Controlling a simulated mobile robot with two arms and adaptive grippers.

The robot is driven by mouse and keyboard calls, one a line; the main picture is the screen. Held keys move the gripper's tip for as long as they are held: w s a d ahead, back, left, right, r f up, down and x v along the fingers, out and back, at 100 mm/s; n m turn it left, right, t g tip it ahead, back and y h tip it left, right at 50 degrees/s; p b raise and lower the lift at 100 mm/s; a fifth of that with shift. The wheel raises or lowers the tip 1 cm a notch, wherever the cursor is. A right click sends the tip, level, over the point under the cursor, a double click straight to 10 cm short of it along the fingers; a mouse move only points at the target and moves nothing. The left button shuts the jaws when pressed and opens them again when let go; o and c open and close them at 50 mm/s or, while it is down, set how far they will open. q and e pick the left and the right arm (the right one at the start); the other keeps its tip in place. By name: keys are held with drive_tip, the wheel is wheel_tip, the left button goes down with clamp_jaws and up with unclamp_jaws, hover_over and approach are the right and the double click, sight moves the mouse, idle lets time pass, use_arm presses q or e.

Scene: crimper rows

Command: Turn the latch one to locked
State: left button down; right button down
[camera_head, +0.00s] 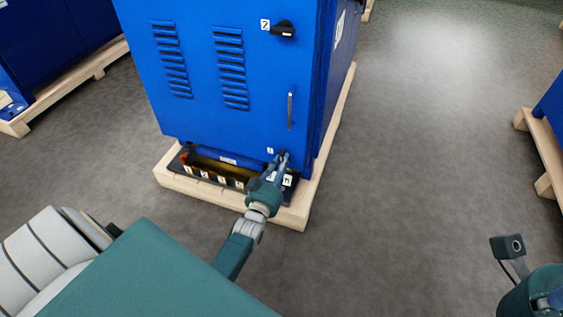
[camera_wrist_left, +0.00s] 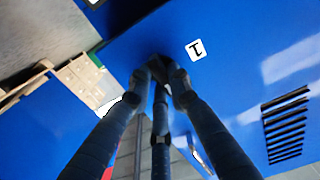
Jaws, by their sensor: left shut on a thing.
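The blue cabinet (camera_head: 200,110) stands in the middle of the head view, its door facing me. My left gripper (camera_head: 283,157) reaches its lower right door corner, just beside the small white label 1 (camera_head: 270,150). In the left wrist view the fingers (camera_wrist_left: 160,75) close around latch one (camera_wrist_left: 158,68), a small dark knob next to the label 1 (camera_wrist_left: 196,50). The fingers hide most of the latch, so I cannot tell its angle. A second black latch (camera_head: 284,29) with its own label sits at the upper right of the door.
A vertical door handle (camera_head: 290,110) is above my left gripper. The cabinet stands on a wooden pallet (camera_head: 292,217), with a black tray (camera_head: 178,167) with labels at its front. Other blue cabinets on pallets stand left and right. Grey floor (camera_head: 420,150) is clear on the right.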

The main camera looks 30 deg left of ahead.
idle(0.4)
use_arm(q)
drive_tip(key=c, duration=1.6)
unclamp_jaws()
drive_tip(key=v, duration=1.2)
